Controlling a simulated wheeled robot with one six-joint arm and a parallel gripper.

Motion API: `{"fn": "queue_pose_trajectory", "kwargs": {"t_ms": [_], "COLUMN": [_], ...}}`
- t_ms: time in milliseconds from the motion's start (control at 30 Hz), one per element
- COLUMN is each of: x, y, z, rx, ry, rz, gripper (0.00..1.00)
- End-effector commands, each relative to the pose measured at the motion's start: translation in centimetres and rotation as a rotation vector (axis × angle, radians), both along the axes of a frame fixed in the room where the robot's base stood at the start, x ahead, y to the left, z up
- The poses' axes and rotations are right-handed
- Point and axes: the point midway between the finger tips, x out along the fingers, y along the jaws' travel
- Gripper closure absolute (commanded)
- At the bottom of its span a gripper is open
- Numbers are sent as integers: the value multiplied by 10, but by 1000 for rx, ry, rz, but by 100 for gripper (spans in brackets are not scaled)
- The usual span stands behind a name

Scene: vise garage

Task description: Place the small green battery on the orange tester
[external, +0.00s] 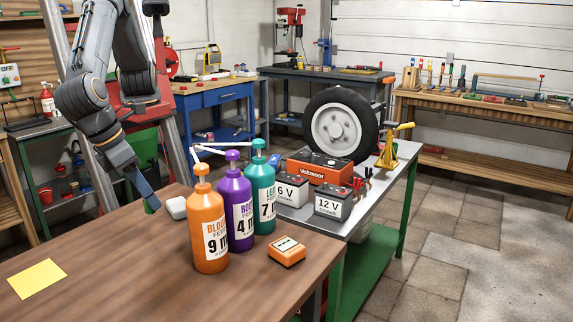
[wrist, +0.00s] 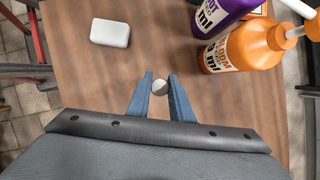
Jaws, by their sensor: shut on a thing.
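The orange tester (external: 286,252) is a small box with a pale panel on top. In the external view my gripper (external: 152,204) points down near the table's far left edge, left of the bottles, and the battery is hidden there.
An orange pump bottle (external: 209,235), a purple one (external: 234,205) and a teal one (external: 263,200) stand between my gripper and the tester. A white block (external: 177,207) lies beside my gripper. A yellow sheet (external: 37,278) lies at the left. The table's front is clear.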

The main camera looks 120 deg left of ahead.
Motion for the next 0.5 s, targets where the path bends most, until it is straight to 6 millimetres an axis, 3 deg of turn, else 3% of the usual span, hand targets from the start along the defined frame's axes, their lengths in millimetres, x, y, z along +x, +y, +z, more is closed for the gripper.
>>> {"fn": "queue_pose_trajectory", "kwargs": {"t_ms": [167,500], "x": [27,108], "y": [-7,-21], "z": [17,63], "rx": [-2,-2], "ry": [-5,-7], "rz": [-150,-649], "gripper": [100,100]}}
